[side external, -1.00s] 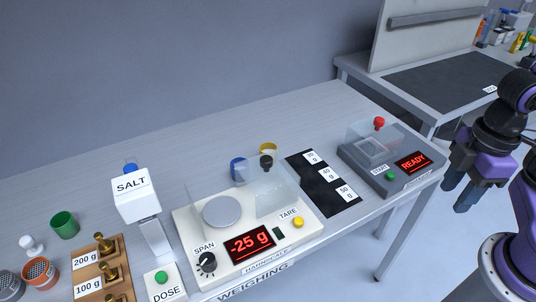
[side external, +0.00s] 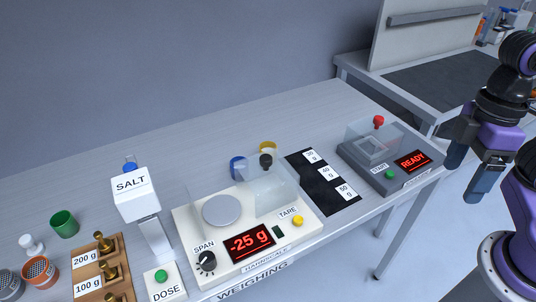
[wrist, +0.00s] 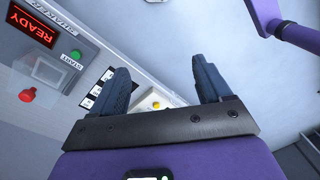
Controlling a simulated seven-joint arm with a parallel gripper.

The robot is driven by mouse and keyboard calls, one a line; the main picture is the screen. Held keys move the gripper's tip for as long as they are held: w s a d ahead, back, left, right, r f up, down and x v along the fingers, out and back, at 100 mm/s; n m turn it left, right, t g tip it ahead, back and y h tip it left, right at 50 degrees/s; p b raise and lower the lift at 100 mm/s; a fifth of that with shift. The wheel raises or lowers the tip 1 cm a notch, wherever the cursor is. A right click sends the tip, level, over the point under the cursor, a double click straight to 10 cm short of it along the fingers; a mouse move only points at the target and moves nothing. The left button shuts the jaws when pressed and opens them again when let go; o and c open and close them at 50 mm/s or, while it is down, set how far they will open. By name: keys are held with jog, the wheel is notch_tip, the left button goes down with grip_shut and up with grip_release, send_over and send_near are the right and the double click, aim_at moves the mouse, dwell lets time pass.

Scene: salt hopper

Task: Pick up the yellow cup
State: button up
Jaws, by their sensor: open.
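The yellow cup (side external: 268,147) stands on the table behind the scale, close to the blue cup (side external: 237,168). The scale's clear shield and black knob partly hide it in the side view. I cannot make it out in the wrist view. My gripper (side external: 462,178) hangs empty and open off the right front edge of the table, beside the READY machine and far from the cup. In the wrist view my two dark fingers (wrist: 165,80) are spread apart with nothing between them.
The scale (side external: 248,218) reads -25 g. A black mat (side external: 310,185) with weight labels lies right of it, then the grey READY machine (side external: 385,155) with a red knob. The salt dispenser (side external: 135,195), green cup (side external: 64,224) and brass weights (side external: 106,262) are left.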

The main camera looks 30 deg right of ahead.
jog(key=w+a+m+g+y, duration=0.3)
jog(key=w+a+m+y, duration=0.45)
jog(key=a+m, duration=0.55)
jog(key=w+a+r+m+t+y, duration=0.1)
jog(key=w+a+m+t+y, duration=0.1)
jog(key=w+m+t, duration=0.35)
jog(key=w+a+r+m+t+y, duration=0.1)
jog(key=w+a+m+t+y, duration=0.1)
jog(key=w+m, duration=0.65)
jog(key=w+d+f+m+t+h, duration=0.2)
jog(key=w+d+m+t+h, duration=0.55)
jog(key=d+m, duration=0.5)
jog(key=m+y, duration=0.2)
send_near(265, 148)
jog(key=shift+t, duration=0.3)
jog(key=x, duration=0.6)
jog(key=a+x, duration=0.1)
jog(key=x, duration=0.2)
jog(key=shift+s+a+r, duration=0.1)
jog(key=shift+s+r, duration=0.05)
jog(key=shift+s, duration=0.1)
